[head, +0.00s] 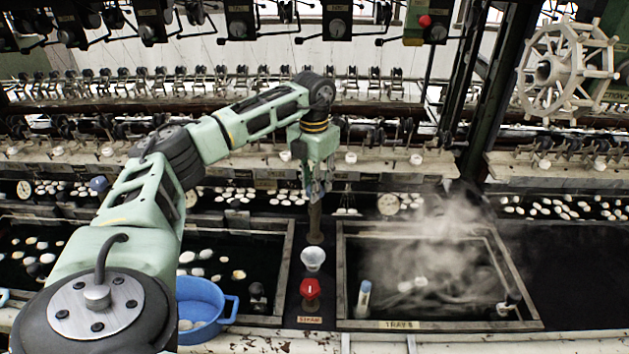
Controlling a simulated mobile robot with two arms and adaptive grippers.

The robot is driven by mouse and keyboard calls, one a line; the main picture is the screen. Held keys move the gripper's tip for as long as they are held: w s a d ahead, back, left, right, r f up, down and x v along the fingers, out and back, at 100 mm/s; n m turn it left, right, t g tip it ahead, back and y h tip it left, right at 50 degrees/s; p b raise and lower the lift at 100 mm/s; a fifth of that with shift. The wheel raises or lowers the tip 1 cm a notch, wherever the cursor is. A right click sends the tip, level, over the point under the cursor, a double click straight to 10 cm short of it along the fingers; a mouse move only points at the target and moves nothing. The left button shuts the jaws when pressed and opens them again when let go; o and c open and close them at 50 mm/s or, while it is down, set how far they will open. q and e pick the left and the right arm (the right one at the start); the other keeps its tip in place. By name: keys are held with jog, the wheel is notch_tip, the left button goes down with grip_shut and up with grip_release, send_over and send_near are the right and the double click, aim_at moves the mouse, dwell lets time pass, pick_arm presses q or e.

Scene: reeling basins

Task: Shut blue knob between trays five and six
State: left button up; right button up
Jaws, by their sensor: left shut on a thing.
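My left gripper (318,190) reaches down from above, its fingers closed at the top of a short brown post (315,225). The post stands on the strip between the left basin and the steaming right basin, whose front rim (440,325) has a label that looks like TRAY 5. The knob in the fingers is almost wholly hidden, so its colour and turn cannot be told. Another blue knob (98,184) shows farther left, behind my arm. On the same strip, nearer the front, is a red knob (310,288) above a STEAM label. My right gripper is not in view.
A white cup (313,258) stands between post and red knob. A blue basin (203,305) sits at the front left. Steam rises over the right basin. Reeling machinery and a spoked wheel (567,70) stand behind and above.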

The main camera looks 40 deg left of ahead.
pick_arm(q)
jog(key=shift+a+r+m, duration=0.15)
jog(key=shift+a+m, duration=0.1)
jog(key=shift+m, duration=0.45)
jog(key=o, duration=0.8)
jog(key=shift+c, duration=0.2)
jog(key=shift+o, duration=1.3)
jog(key=shift+a, duration=0.15)
jog(key=shift+d+r, duration=0.2)
jog(key=shift+r, duration=0.05)
notch_tip(320, 180, up, 11)
jog(key=shift+a+r, duration=0.15)
jog(key=shift+r, duration=0.05)
